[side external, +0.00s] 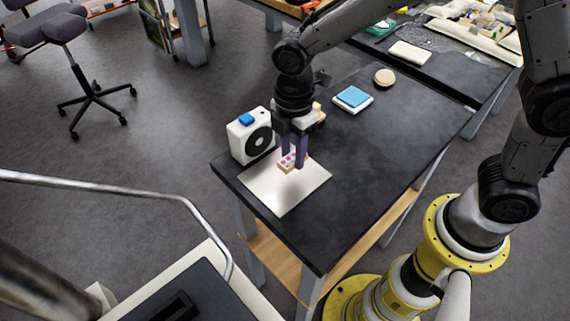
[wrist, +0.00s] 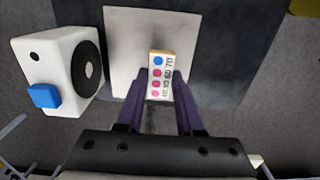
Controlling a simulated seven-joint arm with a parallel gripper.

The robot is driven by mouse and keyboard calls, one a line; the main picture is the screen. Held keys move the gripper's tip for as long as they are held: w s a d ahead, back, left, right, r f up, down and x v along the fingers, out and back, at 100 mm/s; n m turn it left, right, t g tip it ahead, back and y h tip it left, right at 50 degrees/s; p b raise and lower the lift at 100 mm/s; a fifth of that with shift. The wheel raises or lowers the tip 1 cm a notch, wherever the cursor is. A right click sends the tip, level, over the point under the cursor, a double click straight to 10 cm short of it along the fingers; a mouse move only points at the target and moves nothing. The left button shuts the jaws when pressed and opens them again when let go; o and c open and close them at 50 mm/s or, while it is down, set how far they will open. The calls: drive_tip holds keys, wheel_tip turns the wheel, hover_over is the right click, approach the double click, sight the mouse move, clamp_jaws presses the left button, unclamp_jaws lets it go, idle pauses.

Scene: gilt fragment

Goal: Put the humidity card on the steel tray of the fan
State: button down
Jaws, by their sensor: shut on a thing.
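The humidity card (side external: 290,164) is a small pale card on a tan block, with a row of pink and blue dots and printed marks. My gripper (side external: 295,158) points down with its purple fingers shut on the card. In the wrist view the card (wrist: 160,73) sits between the fingertips, its blue-dot end pointing away. The steel tray (side external: 281,200) is a flat light-grey plate in front of the white fan (side external: 246,136). The card is over the tray's area; whether it touches the tray I cannot tell. The tray also shows in the wrist view (wrist: 126,38).
The fan, with its black round grille and blue knob (wrist: 43,95), stands close at the tray's left. A blue pad on a white base (side external: 352,97) and a round beige disc (side external: 384,77) lie farther back on the black table. The table's right side (side external: 390,150) is clear.

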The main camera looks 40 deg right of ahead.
sight(285, 176)
drive_tip(key=shift+w+a+f, duration=0.2)
drive_tip(key=shift+w+f, duration=0.15)
drive_tip(key=shift+f, duration=0.15)
drive_tip(key=shift+w+a+f, duration=0.15)
drive_tip(key=shift+w+f, duration=0.2)
drive_tip(key=shift+f, duration=1.65)
drive_tip(key=shift+f, duration=0.15)
drive_tip(key=c, duration=0.5)
unclamp_jaws()
drive_tip(key=shift+c, duration=0.2)
